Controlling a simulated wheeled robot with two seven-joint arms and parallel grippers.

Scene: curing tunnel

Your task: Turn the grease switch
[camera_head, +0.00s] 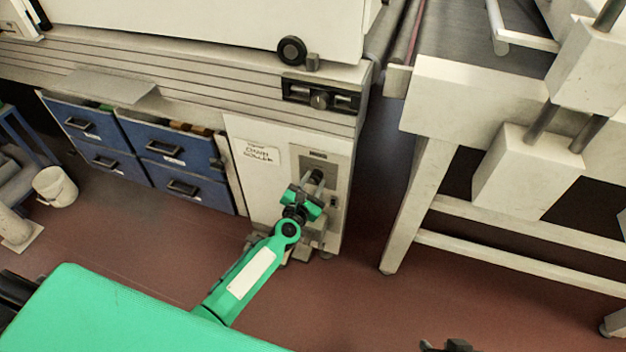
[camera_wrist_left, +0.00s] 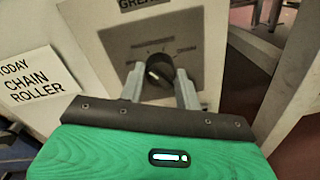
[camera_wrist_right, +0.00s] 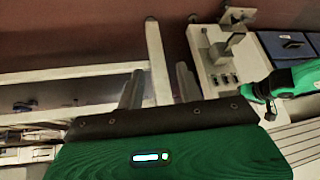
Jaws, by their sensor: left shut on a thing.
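The grease switch is a black rotary knob (camera_wrist_left: 158,70) on a grey plate, under a label partly reading "GREAS". Tick marks and small lettering surround it, too small to read fully. The plate (camera_head: 331,205) is on the front of the white cabinet in the head view. My left gripper (camera_wrist_left: 160,88) is shut on the knob, one finger on each side. In the head view my left gripper (camera_head: 314,181) reaches the plate and hides most of the knob. My right gripper (camera_wrist_right: 159,88) is open and empty, away from the switch.
A note reading "TODAY CHAIN ROLLER" (camera_wrist_left: 32,84) is left of the plate. Blue drawers (camera_head: 176,149) stand left of the cabinet, and a white bucket (camera_head: 55,187) is on the floor. A pale conveyor frame (camera_head: 418,195) stands to the right. Red-brown floor lies between.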

